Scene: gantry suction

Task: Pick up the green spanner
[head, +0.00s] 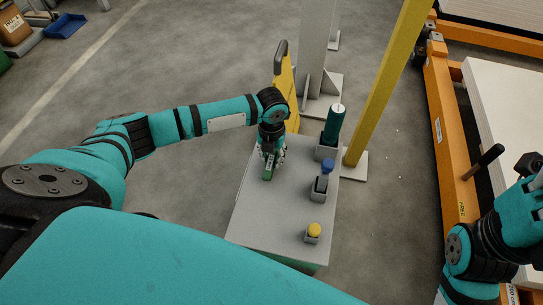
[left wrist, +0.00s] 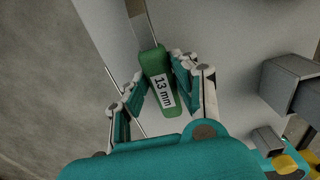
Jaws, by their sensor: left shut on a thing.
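The green spanner (head: 268,172) is at the left side of the grey table top (head: 262,215) in the head view. In the left wrist view its green handle (left wrist: 157,80) carries a white "13 mm" label, and a grey metal shaft runs up out of the picture. My left gripper (head: 270,156) is shut on the green handle, with one finger on each side; it also shows in the left wrist view (left wrist: 155,88). I cannot tell whether the spanner touches the table. My right arm shows at the right edge of the head view, but its fingertips are not seen.
On the table's right side stand a dark green-handled tool (head: 334,124), a blue-topped tool (head: 327,167) and a yellow-topped tool (head: 314,229) in grey holders. A yellow post (head: 385,85) rises behind. An orange frame (head: 447,130) is at right.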

